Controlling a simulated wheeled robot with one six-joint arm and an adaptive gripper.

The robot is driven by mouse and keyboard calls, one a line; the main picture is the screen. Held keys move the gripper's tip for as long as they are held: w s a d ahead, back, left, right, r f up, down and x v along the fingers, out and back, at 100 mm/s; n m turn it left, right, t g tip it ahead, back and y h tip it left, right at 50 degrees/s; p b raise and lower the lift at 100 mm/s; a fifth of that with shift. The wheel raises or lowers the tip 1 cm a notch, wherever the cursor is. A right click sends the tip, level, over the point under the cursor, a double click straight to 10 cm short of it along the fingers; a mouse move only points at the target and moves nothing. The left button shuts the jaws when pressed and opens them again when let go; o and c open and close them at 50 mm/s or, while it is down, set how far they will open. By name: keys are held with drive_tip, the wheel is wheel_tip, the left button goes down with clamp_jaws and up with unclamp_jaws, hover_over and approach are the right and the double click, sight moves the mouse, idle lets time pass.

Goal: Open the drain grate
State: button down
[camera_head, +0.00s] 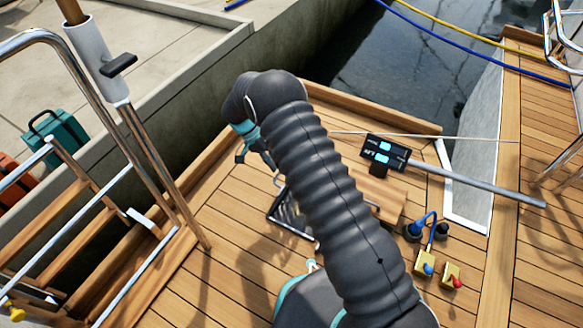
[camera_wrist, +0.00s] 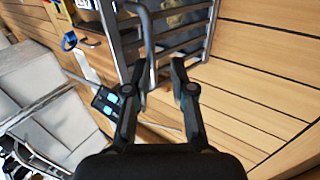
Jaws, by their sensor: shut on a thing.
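The drain grate is a dark metal frame with parallel bars (camera_head: 287,212) in the deck, left of my arm in the head view, partly hidden behind the arm. In the wrist view, the grate's bars (camera_wrist: 180,32) fill the top middle. A curved grey bar, seemingly its handle, runs down between my fingertips. My gripper (camera_wrist: 160,80) is shut on this handle, one finger on each side. In the head view, my gripper (camera_head: 246,147) is mostly hidden by my arm. I cannot tell how far the grate is tilted.
A tiller-like pole with a black control box (camera_head: 385,152) reaches across the right. Yellow blocks (camera_head: 426,263) with blue and red fittings stand on the deck. A steel ladder rail (camera_head: 150,145) stands at left. Water (camera_head: 370,65) lies beyond the deck edge.

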drive_tip(key=w+a+f+g+h, duration=0.2)
drive_tip(key=a+f+h, duration=0.1)
drive_tip(key=a, duration=0.1)
drive_tip(key=shift+w+f+h, duration=0.15)
drive_tip(key=shift+f+h, duration=0.2)
drive_tip(key=shift+h, duration=0.05)
idle(0.4)
drive_tip(key=shift+w+a, duration=0.1)
drive_tip(key=shift+a, duration=0.15)
idle(0.5)
drive_tip(key=c, duration=1.3)
unclamp_jaws()
drive_tip(key=shift+f, duration=0.25)
drive_tip(key=shift+o, duration=0.8)
drive_tip(key=shift+r, duration=0.1)
drive_tip(key=shift+c, duration=0.5)
wheel_tip(320, 180, up, 10)
drive_tip(key=shift+a+r, duration=0.15)
drive_tip(key=shift+a, duration=0.05)
